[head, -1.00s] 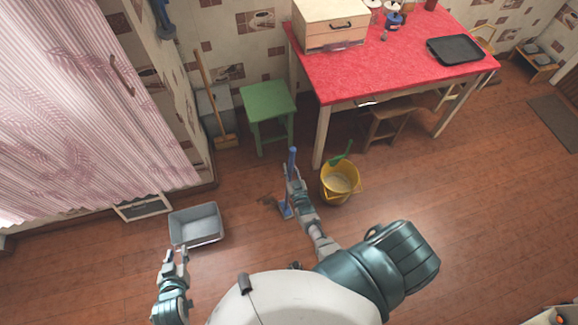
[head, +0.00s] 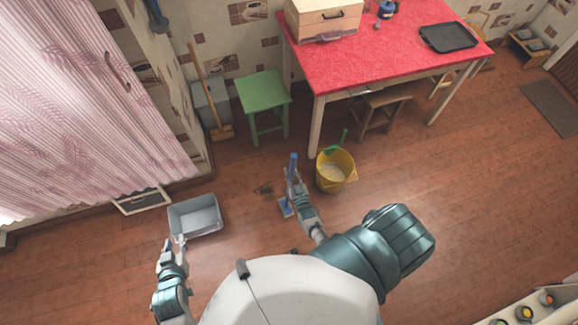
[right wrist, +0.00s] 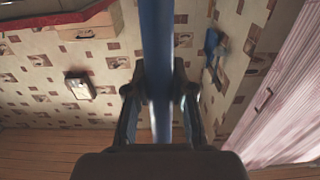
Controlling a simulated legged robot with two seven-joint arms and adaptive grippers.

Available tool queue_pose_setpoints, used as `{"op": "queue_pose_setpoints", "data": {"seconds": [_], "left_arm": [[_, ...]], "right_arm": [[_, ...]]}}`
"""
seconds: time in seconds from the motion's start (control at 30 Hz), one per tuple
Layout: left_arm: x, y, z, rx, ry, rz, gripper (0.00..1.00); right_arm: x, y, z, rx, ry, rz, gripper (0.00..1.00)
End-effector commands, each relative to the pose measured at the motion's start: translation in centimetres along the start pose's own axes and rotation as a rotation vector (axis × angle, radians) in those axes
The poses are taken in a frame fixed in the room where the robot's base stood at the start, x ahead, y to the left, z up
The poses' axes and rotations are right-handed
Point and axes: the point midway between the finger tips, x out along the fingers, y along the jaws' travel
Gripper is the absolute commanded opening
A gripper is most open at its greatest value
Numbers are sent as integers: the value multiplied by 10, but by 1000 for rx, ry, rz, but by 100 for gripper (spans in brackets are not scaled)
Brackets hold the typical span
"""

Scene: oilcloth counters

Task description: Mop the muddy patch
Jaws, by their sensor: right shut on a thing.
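The mop has a blue handle (right wrist: 157,60) and a flat blue head (head: 285,207) on the floor. My right gripper (head: 292,176) is shut on the mop handle; in the right wrist view its fingers (right wrist: 160,95) close around the shaft. The muddy patch (head: 265,189) is a small dark smear on the brown floor, just beyond and left of the mop head. My left gripper (head: 176,241) is empty with fingers apart, by the near edge of the grey tub (head: 195,229).
A yellow bucket (head: 323,182) with a green handle sticking out stands right of the mop. A green stool (head: 262,90), a broom (head: 201,80) and a red-topped table (head: 380,50) are behind.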

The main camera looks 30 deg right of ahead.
Motion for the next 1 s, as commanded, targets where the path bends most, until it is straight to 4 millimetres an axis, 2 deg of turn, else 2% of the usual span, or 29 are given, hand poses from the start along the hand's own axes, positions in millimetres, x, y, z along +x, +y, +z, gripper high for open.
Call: {"op": "queue_pose_setpoints", "data": {"seconds": [0.17, 0.47, 0.83, 1.0], "left_arm": [[-2, 0, -4, 0, 0, 0, 31], [-2, 0, -3, 0, 0, 0, 31], [2, 0, 2, 0, -1, 0, 31], [2, 0, 2, 0, -1, 0, 31]], "right_arm": [[-13, 0, -1, 0, 5, 0, 0], [-14, -1, 0, 1, 5, 0, 0], [-15, -32, 4, 5, 1, 0, 0], [-16, -36, 5, 4, -2, 0, 0]]}}
